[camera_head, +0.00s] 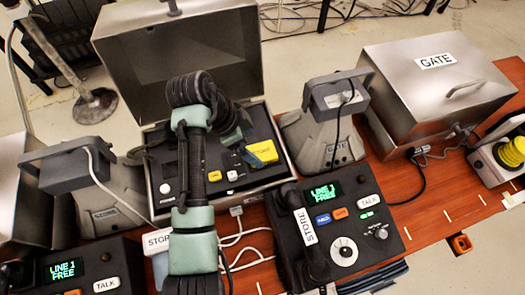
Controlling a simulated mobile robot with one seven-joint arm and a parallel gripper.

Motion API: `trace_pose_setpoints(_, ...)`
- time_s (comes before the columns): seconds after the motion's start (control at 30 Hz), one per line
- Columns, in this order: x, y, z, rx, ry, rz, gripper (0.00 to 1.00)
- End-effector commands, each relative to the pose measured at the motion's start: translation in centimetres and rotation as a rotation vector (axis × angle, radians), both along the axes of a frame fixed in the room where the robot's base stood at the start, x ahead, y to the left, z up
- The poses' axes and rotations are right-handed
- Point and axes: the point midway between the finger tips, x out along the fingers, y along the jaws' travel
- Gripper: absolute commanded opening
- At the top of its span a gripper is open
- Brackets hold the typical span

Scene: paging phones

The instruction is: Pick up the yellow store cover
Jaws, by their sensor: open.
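The yellow cover (263,152) sits on the dark panel inside an open grey metal box. My gripper (240,141) is just left of the yellow cover, small and partly hidden by my own arm. It is open with nothing seen in it. I cannot tell whether it touches the cover.
The box's raised lid (185,60) stands behind my arm. A phone console (345,245) with a STORE-labelled handset is in front, with white cables beside it. A grey GATE stand (325,135) and closed GATE box (440,85) are at right. Another console (75,270) is at lower left.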

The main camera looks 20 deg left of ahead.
Motion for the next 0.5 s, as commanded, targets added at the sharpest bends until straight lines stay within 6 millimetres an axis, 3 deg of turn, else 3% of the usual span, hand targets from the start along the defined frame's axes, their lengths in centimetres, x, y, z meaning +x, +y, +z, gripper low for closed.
trace_pose_setpoints(0.5, 1.8, -1.5, -4.9, 0.001, 0.000, 0.001, 1.00)
